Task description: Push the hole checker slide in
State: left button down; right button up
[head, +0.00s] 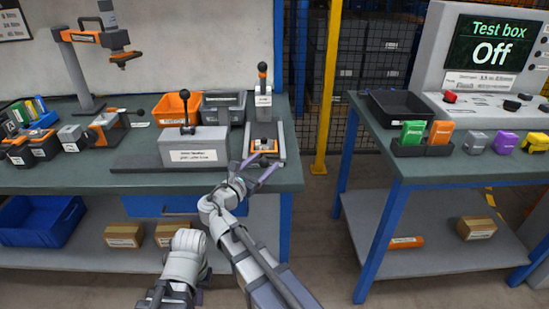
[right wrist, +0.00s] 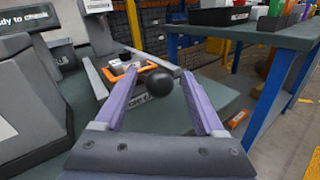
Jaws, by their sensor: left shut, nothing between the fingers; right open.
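The hole checker (head: 264,145) stands at the right end of the left bench, with a labelled upright at its back and an orange-edged slide (head: 264,146) at its front. In the right wrist view the orange slide (right wrist: 122,70) shows beyond a round black knob (right wrist: 160,82). My right gripper (head: 267,172) is open at the front of the checker; its purple fingers lie either side of the knob in the wrist view. I cannot tell whether they touch it. My left gripper (head: 198,297) is low at the bottom edge, shut and empty, mostly hidden by its arm.
A grey fixture (head: 194,146) with a black-knobbed lever stands left of the checker. Orange (head: 178,107) and grey (head: 222,108) bins sit behind it. A yellow post (head: 325,90) and a gap separate this bench from the right bench (head: 450,170).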

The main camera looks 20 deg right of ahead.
jog(key=shift+w+d, duration=0.35)
jog(key=shift+d, duration=0.05)
jog(key=shift+a, duration=0.1)
grip_shut()
dwell(1.1)
